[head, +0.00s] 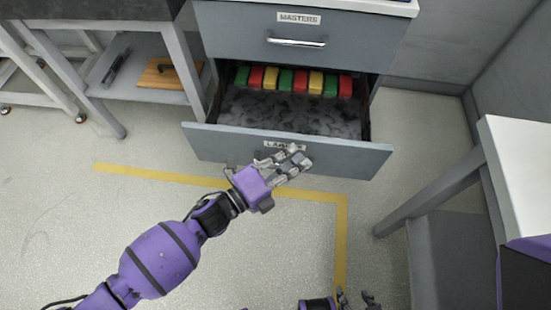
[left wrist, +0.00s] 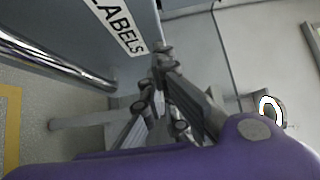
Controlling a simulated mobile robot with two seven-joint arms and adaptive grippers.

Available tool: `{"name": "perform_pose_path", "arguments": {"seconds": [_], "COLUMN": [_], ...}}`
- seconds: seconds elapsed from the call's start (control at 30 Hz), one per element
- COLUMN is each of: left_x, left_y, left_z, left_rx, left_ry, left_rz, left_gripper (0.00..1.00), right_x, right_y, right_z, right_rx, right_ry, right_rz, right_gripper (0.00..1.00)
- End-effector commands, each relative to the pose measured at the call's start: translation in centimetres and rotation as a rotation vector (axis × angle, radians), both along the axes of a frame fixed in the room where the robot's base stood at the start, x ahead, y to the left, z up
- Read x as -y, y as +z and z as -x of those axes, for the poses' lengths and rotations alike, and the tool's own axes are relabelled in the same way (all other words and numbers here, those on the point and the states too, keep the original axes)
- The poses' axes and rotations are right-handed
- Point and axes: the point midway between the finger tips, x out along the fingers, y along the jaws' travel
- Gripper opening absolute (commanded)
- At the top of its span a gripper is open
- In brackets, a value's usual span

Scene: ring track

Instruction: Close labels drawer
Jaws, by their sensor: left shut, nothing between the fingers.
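The labels drawer (head: 345,155) is pulled out of the grey cabinet below the masters drawer. Its grey front faces me, and a row of red, yellow and green blocks (head: 293,82) stands at its back. My left gripper (head: 298,158) is shut and empty at the middle of the drawer front, partly covering the LABELS plate. In the left wrist view the fingertips (left wrist: 160,62) are close to the LABELS plate (left wrist: 120,24), and a silver bar handle (left wrist: 45,62) runs at the left. I cannot tell if the fingers touch the front. My right gripper (head: 357,298) is partly cut off at the bottom edge.
The masters drawer (head: 350,40) above is closed. A grey-legged bench (head: 180,75) with a shelf is at the left. A white-topped table (head: 520,150) stands at the right. Yellow tape (head: 150,174) marks the floor, which is clear in front of the drawer.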

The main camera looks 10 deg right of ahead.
Motion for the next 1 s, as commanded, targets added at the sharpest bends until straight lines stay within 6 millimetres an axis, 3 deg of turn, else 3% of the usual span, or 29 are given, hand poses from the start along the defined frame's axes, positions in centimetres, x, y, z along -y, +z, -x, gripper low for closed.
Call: {"name": "perform_pose_path", "arguments": {"seconds": [0.57,0.77,1.0], "left_x": [0.3,1.0,2.3], "left_y": [0.0,0.0,0.0], "left_z": [-0.9,-3.5,-8.0], "left_rx": [0.0,0.001,0.002], "left_ry": [0.0,0.0,0.0], "left_rz": [0.001,0.002,0.001], "left_gripper": [0.0,0.0,0.0], "right_x": [0.1,0.1,0.1], "right_y": [-0.1,-0.7,-1.7], "right_z": [0.2,0.3,0.6], "right_rx": [-0.004,-0.008,-0.018], "right_ry": [-0.001,-0.003,-0.002], "right_rz": [0.0,0.001,0.002], "right_gripper": [0.42,0.42,0.42]}}
